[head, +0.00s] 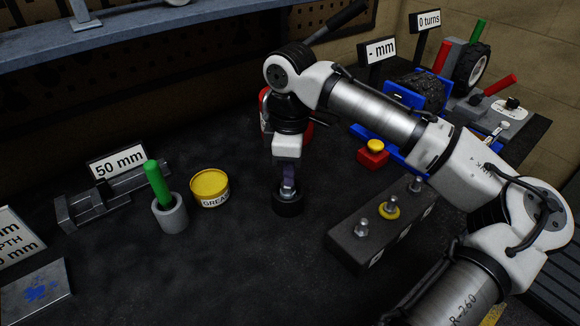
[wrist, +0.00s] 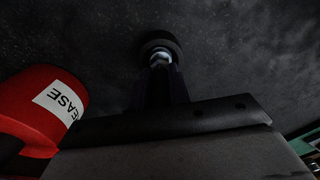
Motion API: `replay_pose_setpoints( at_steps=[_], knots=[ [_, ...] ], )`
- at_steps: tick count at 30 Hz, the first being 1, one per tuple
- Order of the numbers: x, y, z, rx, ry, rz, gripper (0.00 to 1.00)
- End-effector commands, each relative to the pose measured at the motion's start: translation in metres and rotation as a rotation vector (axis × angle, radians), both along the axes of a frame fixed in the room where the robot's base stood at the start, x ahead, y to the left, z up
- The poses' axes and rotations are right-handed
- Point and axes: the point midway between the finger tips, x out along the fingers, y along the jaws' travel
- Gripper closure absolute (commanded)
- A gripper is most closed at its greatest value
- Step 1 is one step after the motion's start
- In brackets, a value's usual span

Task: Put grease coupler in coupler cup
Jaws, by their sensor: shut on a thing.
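My gripper (head: 288,188) points straight down and is shut on the small silver grease coupler (head: 287,195). The coupler is at the mouth of the round black coupler cup (head: 288,208) on the dark bench. In the wrist view the silver coupler (wrist: 160,60) shows at the fingertips (wrist: 174,78), in line with the dark cup (wrist: 157,42). Its lower end looks to be inside the cup's rim, but I cannot tell how deep or whether it touches the bottom.
A yellow grease tin (head: 210,186) and a grey holder (head: 170,216) with a green handle (head: 156,182) stand left. A dark block with several fittings (head: 345,245) lies right. A red grease container (wrist: 38,105) is close beside my gripper. The front bench is clear.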

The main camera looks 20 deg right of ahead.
Motion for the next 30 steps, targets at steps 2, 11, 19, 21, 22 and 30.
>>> replay_pose_setpoints(
  at_steps=[2, 11, 19, 21, 22, 30],
  knots=[
    [0.0, 0.0, -0.001, 0.001, 0.0, 0.0, 1.0],
    [0.0, 0.0, -0.002, 0.0, 0.0, 0.0, 0.6],
    [0.0, 0.0, 0.0, -0.001, -0.001, 0.0, 0.6],
    [0.001, 0.0, 0.005, -0.001, -0.002, -0.001, 0.6],
    [0.001, 0.0, 0.008, 0.0, -0.002, -0.001, 0.6],
    [0.001, 0.001, 0.064, 0.002, -0.003, 0.002, 0.6]
  ],
)
